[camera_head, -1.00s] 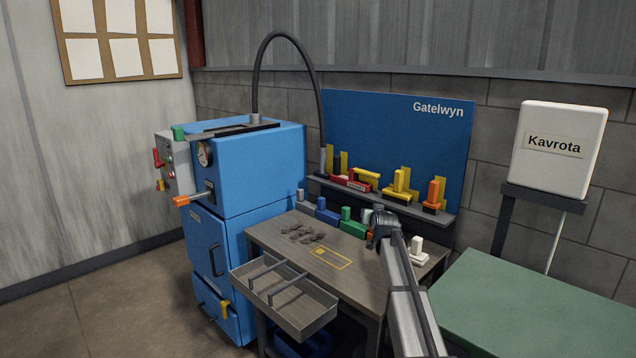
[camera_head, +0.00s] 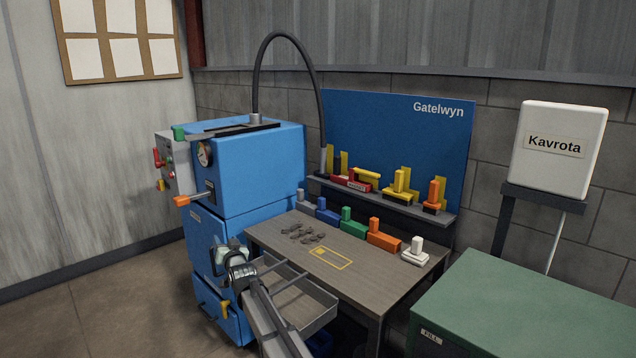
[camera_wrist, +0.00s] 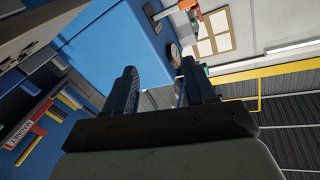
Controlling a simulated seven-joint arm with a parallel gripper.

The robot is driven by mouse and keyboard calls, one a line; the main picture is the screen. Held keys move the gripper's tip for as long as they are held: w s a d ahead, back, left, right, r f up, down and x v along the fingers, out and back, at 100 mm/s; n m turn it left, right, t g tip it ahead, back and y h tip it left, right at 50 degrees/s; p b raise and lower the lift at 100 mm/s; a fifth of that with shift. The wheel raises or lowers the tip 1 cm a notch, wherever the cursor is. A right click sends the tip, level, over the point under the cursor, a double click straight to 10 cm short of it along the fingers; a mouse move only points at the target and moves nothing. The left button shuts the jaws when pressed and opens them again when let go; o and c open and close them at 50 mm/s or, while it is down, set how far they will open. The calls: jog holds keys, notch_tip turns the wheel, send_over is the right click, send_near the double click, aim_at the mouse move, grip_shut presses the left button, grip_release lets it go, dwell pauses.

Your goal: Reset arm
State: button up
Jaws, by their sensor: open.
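My gripper (camera_head: 232,254) is in front of the blue machine (camera_head: 255,165), above the left end of the open drawer (camera_head: 318,311). In the wrist view its two fingers (camera_wrist: 158,92) are spread apart with nothing held between them. The blue machine also fills much of the upper left of the wrist view (camera_wrist: 110,45). In the head view my arm reaches in from the bottom and covers part of the drawer.
The table (camera_head: 360,290) carries several coloured blocks, such as a green one (camera_head: 352,229) and an orange one (camera_head: 383,240), dark loose pieces (camera_head: 308,234) and a yellow outline. A green-topped cabinet (camera_head: 520,300) stands right. An orange-tipped lever (camera_head: 190,199) juts from the machine.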

jog(key=s+d+f+g+h, duration=0.1)
jog(key=s+d+f, duration=0.15)
jog(key=f, duration=0.55)
jog(key=s+d+f+g, duration=0.15)
jog(key=s+f, duration=0.25)
jog(key=f, duration=0.4)
jog(key=s+d+f+g+h, duration=0.1)
jog(key=s+d+f, duration=0.15)
jog(key=f, duration=0.45)
jog(key=s+d+f+g+h, duration=0.25)
jog(key=s+d+f, duration=0.45)
jog(key=d+f, duration=0.35)
jog(key=s+d+f+g+h, duration=0.2)
jog(key=s+d+f+g, duration=0.2)
jog(key=s+d+f, duration=0.65)
jog(key=s+d+f+m+g+h, duration=0.1)
jog(key=s+d+f+g, duration=0.2)
jog(key=s+d+f, duration=0.4)
jog(key=s+d+f+g+h, duration=0.1)
jog(key=s+d+f+g, duration=0.3)
jog(key=s, duration=0.6)
jog(key=s+d+g, duration=0.2)
jog(key=s+d, duration=0.2)
jog(key=s, duration=0.8)
jog(key=s+d+m+g, duration=0.1)
jog(key=s+d+g, duration=0.2)
jog(key=s, duration=1)
jog(key=shift+s+d+r+g, duration=0.3)
jog(key=shift+d+r, duration=0.15)
jog(key=shift+d, duration=0.65)
